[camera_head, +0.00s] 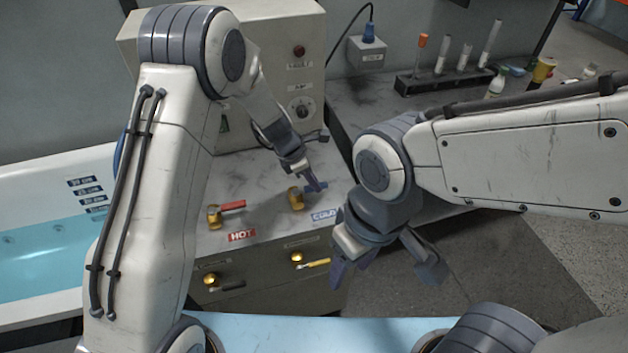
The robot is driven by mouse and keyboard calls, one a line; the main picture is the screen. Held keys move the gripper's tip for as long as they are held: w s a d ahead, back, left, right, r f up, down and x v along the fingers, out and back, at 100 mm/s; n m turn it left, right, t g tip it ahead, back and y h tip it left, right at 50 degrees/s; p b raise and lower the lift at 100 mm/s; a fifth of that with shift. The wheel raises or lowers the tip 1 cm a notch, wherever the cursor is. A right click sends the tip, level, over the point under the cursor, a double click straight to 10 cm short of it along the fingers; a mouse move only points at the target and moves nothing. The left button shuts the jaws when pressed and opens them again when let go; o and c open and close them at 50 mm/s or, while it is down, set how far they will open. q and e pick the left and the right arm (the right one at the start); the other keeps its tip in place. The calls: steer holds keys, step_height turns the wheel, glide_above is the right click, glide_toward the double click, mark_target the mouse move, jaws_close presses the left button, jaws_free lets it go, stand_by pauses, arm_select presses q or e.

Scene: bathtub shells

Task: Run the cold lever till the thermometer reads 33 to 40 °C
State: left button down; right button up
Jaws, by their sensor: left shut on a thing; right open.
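The cold lever (296,200) is a brass valve with a blue handle, standing on the grey panel above a blue-and-white COLD label (324,216). My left gripper (312,183) is shut on the blue handle, and its fingers hide part of it. The hot lever (215,216), with a red handle, stands to the left above a red HOT label (242,236). My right gripper (390,268) is open and empty, to the right of the panel. I cannot make out a thermometer or a reading.
A white tub (40,180) of blue water, with blue labels on its wall, is at left, partly behind my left arm. Brass valves with black and yellow handles (316,263) are on the panel's front. A rack (440,82) and small containers stand on the back-right counter.

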stand_by(0.7)
arm_select(q)
steer(key=m, duration=0.1)
steer(key=s+m+g, duration=0.1)
steer(key=m, duration=0.1)
steer(key=s+m, duration=0.1)
steer(key=shift+m+g, duration=0.4)
steer(key=m, duration=0.1)
steer(key=s+m+g, duration=0.1)
steer(key=m, duration=0.1)
steer(key=m+p, duration=0.1)
steer(key=shift+s+a+m+g, duration=0.2)
steer(key=shift+s+m+g, duration=0.1)
steer(key=shift+s+g, duration=0.1)
steer(key=m, duration=0.1)
steer(key=s+a+m+y, duration=0.1)
steer(key=m, duration=0.1)
steer(key=m+g, duration=0.1)
steer(key=shift+s+a+m, duration=0.15)
steer(key=shift+s+m, duration=0.1)
steer(key=shift+m, duration=0.05)
steer(key=shift+s+a+m+g+y, duration=0.25)
steer(key=shift+a+m+y, duration=0.2)
steer(key=shift+m, duration=0.55)
steer(key=shift+s+a+m+g+y, duration=0.15)
steer(key=shift+a+m+g+y, duration=0.2)
steer(key=shift+m, duration=0.65)
steer(key=c, duration=0.7)
jaws_free()
steer(key=shift+s, duration=0.1)
